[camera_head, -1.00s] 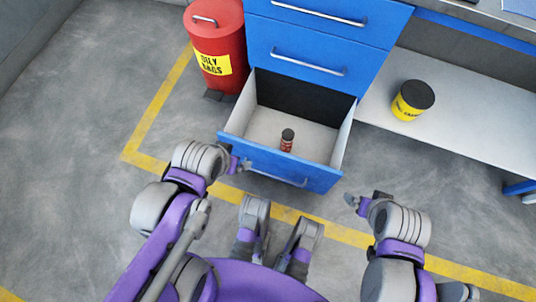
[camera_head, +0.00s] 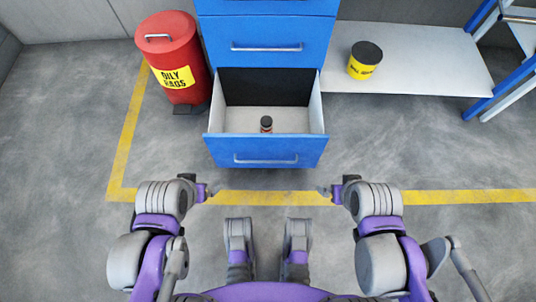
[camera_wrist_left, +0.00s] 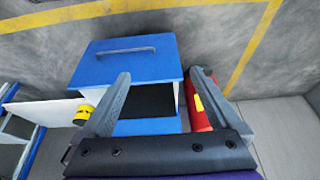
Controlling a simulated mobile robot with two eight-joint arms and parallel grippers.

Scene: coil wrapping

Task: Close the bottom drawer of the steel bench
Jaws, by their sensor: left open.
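The bottom drawer (camera_head: 222,150) of the blue drawer unit is pulled well out, its front facing me with a silver bar handle (camera_head: 265,160). In the left wrist view the drawer front (camera_wrist_left: 150,68) appears upside down. My left gripper (camera_head: 209,192) is open and empty, in front of the drawer's left end and apart from it. Its two fingers spread across the left wrist view (camera_wrist_left: 160,75). My right gripper (camera_head: 328,191) is in front of the drawer's right end, apart from it; its jaws are too small to judge.
A red oily rags bin (camera_head: 172,50) stands left of the drawers. A yellow tub (camera_head: 364,62) with a black lid sits on the grey lower shelf (camera_head: 430,70) at right. The upper drawers (camera_head: 268,30) are shut. The floor before the drawer is clear, marked with yellow lines.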

